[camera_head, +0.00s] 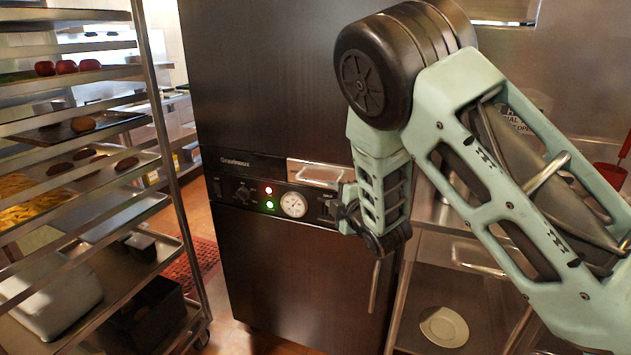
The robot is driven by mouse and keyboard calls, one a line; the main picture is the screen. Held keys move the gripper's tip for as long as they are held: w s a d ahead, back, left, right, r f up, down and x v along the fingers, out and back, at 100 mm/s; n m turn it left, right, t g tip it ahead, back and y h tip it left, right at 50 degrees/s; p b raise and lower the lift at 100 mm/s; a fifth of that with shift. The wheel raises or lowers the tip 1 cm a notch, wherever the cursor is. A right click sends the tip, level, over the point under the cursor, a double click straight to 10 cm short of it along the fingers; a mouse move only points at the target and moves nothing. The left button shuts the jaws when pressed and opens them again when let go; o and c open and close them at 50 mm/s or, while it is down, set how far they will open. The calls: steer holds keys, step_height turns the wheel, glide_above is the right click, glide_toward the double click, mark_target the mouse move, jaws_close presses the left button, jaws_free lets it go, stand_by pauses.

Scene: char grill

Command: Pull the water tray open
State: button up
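A tall dark cabinet (285,90) stands in the middle of the view, with a control panel across it. What looks like the water tray (318,172) is a silver rectangular front at the right of this panel, and its right end is close to my arm. It looks flush with the panel. My gripper (345,212) is a dark shape at the panel's right end, just below and right of the tray front. My wrist hides part of it, so its fingers and any contact cannot be made out.
A vertical handle (375,286) is on the lower door. A rack (160,130) of food trays stands left. A steel shelf with a white plate (444,327) is at right.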

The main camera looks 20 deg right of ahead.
mark_target(317, 184)
steer(key=p+x, duration=0.2)
steer(key=x, duration=0.9)
jaws_close()
